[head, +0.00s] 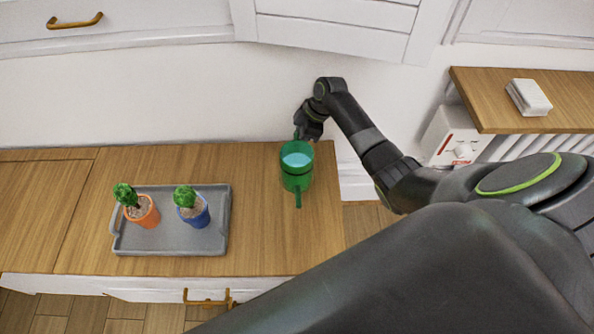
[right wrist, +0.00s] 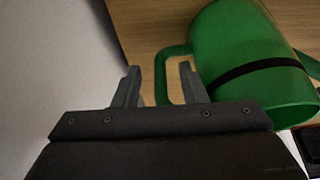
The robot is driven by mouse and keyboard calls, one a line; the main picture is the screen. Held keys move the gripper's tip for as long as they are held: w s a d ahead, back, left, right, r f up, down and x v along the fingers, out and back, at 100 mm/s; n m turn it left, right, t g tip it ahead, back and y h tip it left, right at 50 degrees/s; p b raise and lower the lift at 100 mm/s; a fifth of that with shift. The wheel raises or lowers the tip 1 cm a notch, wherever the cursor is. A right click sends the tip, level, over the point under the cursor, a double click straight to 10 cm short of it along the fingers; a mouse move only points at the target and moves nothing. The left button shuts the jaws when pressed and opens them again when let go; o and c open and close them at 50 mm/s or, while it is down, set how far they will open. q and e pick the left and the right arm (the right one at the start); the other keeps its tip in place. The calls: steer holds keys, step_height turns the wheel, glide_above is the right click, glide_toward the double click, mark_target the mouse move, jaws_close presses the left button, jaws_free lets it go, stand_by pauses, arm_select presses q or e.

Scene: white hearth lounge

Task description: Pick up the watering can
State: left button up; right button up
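The green watering can (head: 297,182) stands upright near the right end of the wooden cabinet top, with light blue inside its open top and a dark band around its body. Its spout points toward the near edge. My right gripper (head: 303,133) is at the can's far side, by the handle. In the right wrist view, the can (right wrist: 240,55) lies to the right, and its handle loop reaches between the two separated fingers of my right gripper (right wrist: 160,75). The fingers look open around the handle bar, with gaps beside it. My left gripper is out of view.
A grey tray (head: 165,240) on the cabinet top (head: 262,235) holds an orange-potted cactus (head: 143,212) and a blue-potted cactus (head: 194,211). A white wall stands close behind. A wooden shelf (head: 500,88) with white stacked items (head: 529,97) is at the right.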

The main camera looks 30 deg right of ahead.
steer(key=shift+a+f, duration=0.1)
jaws_close()
stand_by(1.4)
